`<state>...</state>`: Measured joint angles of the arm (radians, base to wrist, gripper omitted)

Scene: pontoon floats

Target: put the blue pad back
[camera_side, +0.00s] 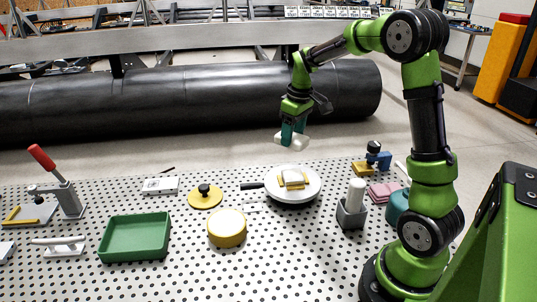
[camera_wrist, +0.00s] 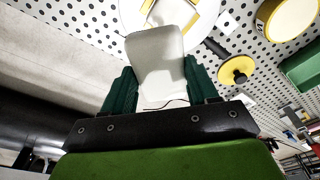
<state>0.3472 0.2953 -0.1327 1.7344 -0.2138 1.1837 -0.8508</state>
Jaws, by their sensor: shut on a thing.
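My gripper (camera_side: 291,138) is in the air above and behind the round white plate (camera_side: 300,196). It is shut on a white piece with rounded corners (camera_wrist: 155,55), which sits between the green fingers in the wrist view. The held piece looks white, not blue. I cannot make out a plainly blue pad. A blue block with a black knob (camera_side: 383,158) stands at the right back of the perforated table, and I cannot tell whether it is connected with the pad. The plate bears a small yellow and white piece (camera_side: 292,181).
A stack of pink pads (camera_side: 382,192), a grey holder with a white cylinder (camera_side: 351,213) and a teal cup (camera_side: 398,206) stand at right. A yellow drum (camera_side: 227,231), a knobbed yellow disc (camera_side: 205,198) and a green tray (camera_side: 134,240) are left of the plate.

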